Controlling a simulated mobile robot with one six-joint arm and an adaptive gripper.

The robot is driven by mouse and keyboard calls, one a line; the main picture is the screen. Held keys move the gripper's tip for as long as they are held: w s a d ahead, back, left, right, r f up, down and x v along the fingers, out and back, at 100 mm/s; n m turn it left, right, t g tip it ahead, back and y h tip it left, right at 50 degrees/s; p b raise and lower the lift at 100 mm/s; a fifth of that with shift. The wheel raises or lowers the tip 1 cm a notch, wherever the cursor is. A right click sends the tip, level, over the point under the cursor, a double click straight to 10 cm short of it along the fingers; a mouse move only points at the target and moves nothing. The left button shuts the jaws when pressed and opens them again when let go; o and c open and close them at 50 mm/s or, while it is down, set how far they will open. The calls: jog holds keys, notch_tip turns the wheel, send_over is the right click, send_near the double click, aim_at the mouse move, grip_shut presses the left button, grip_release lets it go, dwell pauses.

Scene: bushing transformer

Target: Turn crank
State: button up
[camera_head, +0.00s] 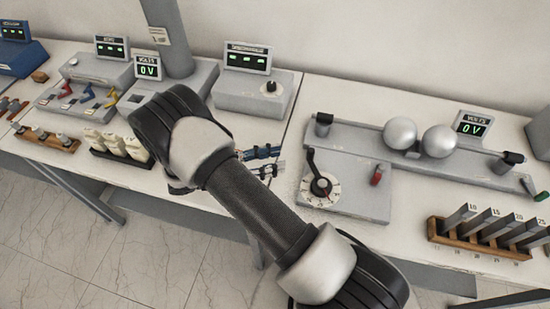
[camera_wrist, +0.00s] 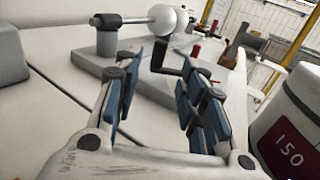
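The crank (camera_head: 313,162) is a black arm above a round white dial (camera_head: 322,191) on a grey box, right of centre in the head view. In the wrist view the black crank (camera_wrist: 168,52) shows beyond the fingers, near the gap between them. My gripper (camera_head: 273,161) is just left of the crank in the head view, partly hidden behind my own arm. In the wrist view my gripper (camera_wrist: 160,72) is open, its blue-padded fingers apart with nothing between them. It looks clear of the crank.
Two silver spheres (camera_head: 399,133) stand on a grey bench behind the crank. A red knob (camera_head: 376,176) is to its right. A wooden rack (camera_head: 442,236) of labelled pieces is at the front right. Meters and switch boxes (camera_head: 250,93) stand behind and left.

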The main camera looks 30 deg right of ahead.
jog(key=shift+a+m, duration=0.2)
jog(key=shift+m, duration=0.2)
jog(key=shift+c, duration=1.2)
jog(key=shift+a+r+m+t+p, duration=0.1)
jog(key=shift+a+m+t+p, duration=0.25)
jog(key=shift+m+p, duration=0.3)
jog(key=shift+c, duration=0.7)
jog(key=a+m+t+p, duration=0.1)
jog(key=m, duration=0.2)
jog(key=s+a+m+p, duration=0.1)
jog(key=a+m+p, duration=0.1)
jog(key=m, duration=0.1)
jog(key=a+m+t+p, duration=0.1)
jog(key=a+m+p, duration=0.1)
jog(key=m, duration=0.1)
jog(key=shift+s+m+t, duration=0.2)
jog(key=shift+m+t, duration=0.15)
grip_shut()
jog(key=m, duration=0.1)
jog(key=a+m+p, duration=0.1)
jog(key=shift+s+f+m+t, duration=0.2)
jog(key=shift+f+m+t, duration=0.1)
jog(key=shift+a+m, duration=0.15)
jog(key=shift+m, duration=0.15)
jog(key=shift+s+f, duration=0.1)
jog(key=d, duration=1.4)
jog(key=shift+w+p, duration=0.4)
